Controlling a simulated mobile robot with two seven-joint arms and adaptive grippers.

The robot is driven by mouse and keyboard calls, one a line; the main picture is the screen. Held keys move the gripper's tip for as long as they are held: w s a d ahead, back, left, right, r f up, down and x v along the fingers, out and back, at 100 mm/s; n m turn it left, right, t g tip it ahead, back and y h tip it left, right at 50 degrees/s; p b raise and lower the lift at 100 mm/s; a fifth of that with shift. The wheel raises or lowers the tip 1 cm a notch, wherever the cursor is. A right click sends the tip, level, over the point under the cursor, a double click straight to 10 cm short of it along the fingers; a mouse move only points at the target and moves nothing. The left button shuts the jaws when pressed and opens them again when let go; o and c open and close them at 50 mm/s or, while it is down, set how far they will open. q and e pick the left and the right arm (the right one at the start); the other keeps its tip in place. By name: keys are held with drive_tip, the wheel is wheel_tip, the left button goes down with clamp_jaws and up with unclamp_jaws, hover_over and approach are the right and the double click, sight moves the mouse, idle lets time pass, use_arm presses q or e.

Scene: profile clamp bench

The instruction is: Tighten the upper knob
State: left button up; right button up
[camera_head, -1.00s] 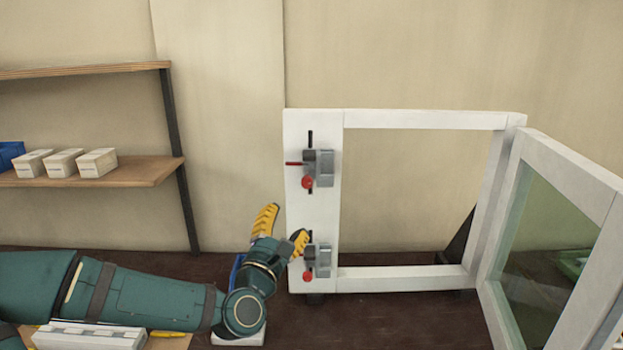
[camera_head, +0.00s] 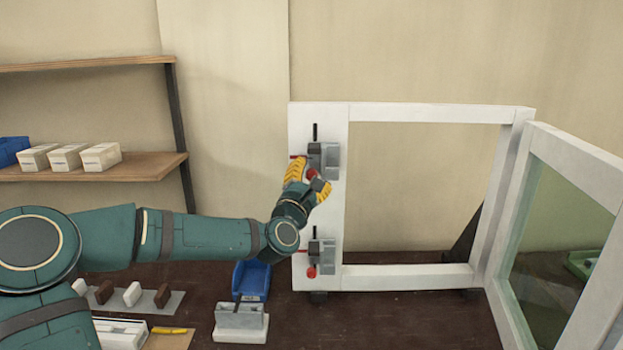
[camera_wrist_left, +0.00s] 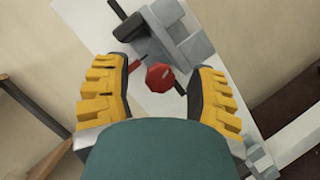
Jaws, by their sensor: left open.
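The upper clamp (camera_head: 326,160) is a grey block on the white frame's left post, with a red knob (camera_head: 311,174) at its lower edge. In the left wrist view the upper red knob (camera_wrist_left: 160,77) lies between the tips of my open left gripper (camera_wrist_left: 155,85), apart from both fingers. In the head view my left gripper (camera_head: 308,180) has yellow fingers and is at the upper clamp, partly covering the knob. The lower clamp (camera_head: 325,258) has its own red knob (camera_head: 311,272), clear of my gripper. My right gripper is not in view.
The white frame (camera_head: 420,113) stands on the dark bench, with a glazed panel (camera_head: 550,230) swung out at right. A blue bin (camera_head: 251,281) and a grey block (camera_head: 240,318) sit below my arm. A shelf (camera_head: 110,167) with white boxes is at left.

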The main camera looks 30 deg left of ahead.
use_arm(q)
drive_tip(key=shift+w, duration=0.15)
clamp_jaws()
drive_tip(key=shift+r, duration=0.1)
